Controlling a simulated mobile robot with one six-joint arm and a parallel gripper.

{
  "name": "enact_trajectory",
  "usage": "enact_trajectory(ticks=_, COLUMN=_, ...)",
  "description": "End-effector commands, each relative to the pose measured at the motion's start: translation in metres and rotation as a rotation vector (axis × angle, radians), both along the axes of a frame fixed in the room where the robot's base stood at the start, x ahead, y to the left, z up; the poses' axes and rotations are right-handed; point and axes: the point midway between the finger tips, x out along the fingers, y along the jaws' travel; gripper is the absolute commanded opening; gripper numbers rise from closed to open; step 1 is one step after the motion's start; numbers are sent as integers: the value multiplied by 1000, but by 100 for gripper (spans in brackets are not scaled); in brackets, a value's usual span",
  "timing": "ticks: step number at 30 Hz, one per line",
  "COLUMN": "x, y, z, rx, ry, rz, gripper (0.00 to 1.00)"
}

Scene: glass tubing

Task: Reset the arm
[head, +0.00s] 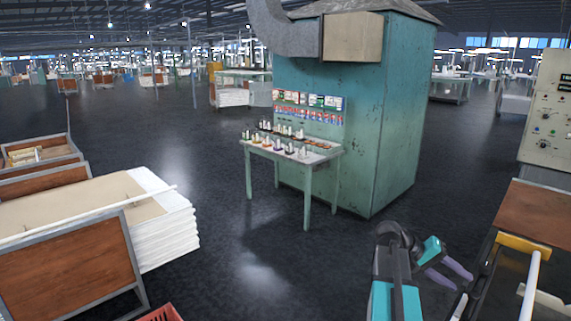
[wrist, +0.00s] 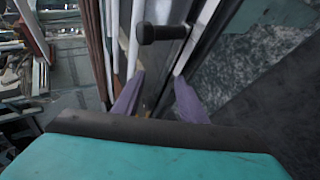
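My arm (head: 395,275) reaches up from the bottom edge of the head view, right of the middle. My gripper (head: 463,282) has a teal body and two purple-grey fingers. It points right and down, just left of the machine with the white tubes. In the wrist view, the fingers of my gripper (wrist: 160,78) stand apart with nothing seen between them. A dark cylindrical knob or handle (wrist: 162,33) lies beyond the fingertips; I cannot tell if it is close to them.
A machine with a control panel (head: 548,115) and white tubes (head: 531,285) stands at the right. A green table (head: 310,158) stands before a teal booth (head: 375,120). A stack of white sheets (head: 165,230) is at the left. Dark floor (head: 240,255) between is clear.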

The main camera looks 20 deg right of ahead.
Motion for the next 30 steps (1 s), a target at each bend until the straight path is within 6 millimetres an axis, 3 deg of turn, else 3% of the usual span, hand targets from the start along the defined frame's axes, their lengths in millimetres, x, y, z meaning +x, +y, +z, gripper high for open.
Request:
enact_trajectory(ticks=6, x=40, y=48, z=-62, rx=70, ry=69, rz=99, gripper=38)
enact_trajectory(ticks=15, x=71, y=121, z=-151, rx=192, ry=138, rz=222, gripper=38)
enact_trajectory(ticks=22, x=80, y=182, z=-218, rx=298, ry=186, rz=310, gripper=38)
enact_trajectory(ticks=30, x=71, y=256, z=-293, rx=435, ry=240, rz=401, gripper=38)
